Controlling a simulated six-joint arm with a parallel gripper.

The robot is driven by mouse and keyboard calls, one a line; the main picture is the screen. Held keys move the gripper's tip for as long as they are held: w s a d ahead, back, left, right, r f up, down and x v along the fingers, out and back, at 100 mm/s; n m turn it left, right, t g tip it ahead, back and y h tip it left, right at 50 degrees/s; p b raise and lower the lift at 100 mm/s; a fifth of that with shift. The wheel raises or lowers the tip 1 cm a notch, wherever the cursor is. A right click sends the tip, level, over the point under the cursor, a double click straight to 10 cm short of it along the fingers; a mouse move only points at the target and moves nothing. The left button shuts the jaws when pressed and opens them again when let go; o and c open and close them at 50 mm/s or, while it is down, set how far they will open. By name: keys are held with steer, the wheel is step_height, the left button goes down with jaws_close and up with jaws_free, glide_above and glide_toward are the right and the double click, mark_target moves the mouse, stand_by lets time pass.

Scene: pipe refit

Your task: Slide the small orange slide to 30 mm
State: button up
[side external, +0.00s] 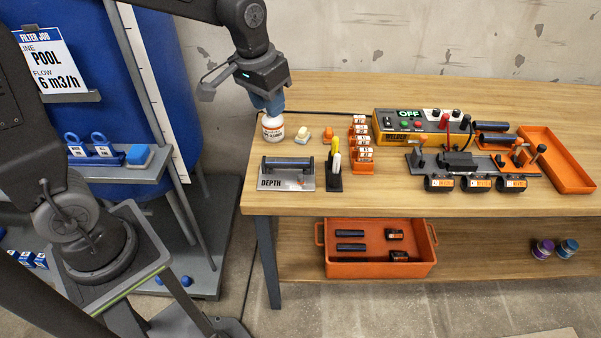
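The depth gauge (270,184), a grey plate marked DEPTH, stands at the front left of the bench with a dark pipe piece (287,163) along its top. A small orange slide cannot be clearly made out on it, and no scale reading is legible. My gripper (270,110) points down at the back left of the bench, behind the gauge, with its blue tip at the top of a white labelled jar (273,131). Whether it touches or holds the jar, and whether the fingers are open, cannot be told.
A pen holder (334,180) and an orange rack (363,165) stand right of the gauge. The welder (400,125), clamped pipework and orange tray (562,165) fill the right side.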

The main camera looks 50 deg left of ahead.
steer(key=g, duration=0.2)
glide_toward(300, 175)
step_height(300, 175, down, 9)
steer(key=shift+w+f, duration=0.1)
steer(key=shift+f, duration=0.05)
jaws_close()
stand_by(0.3)
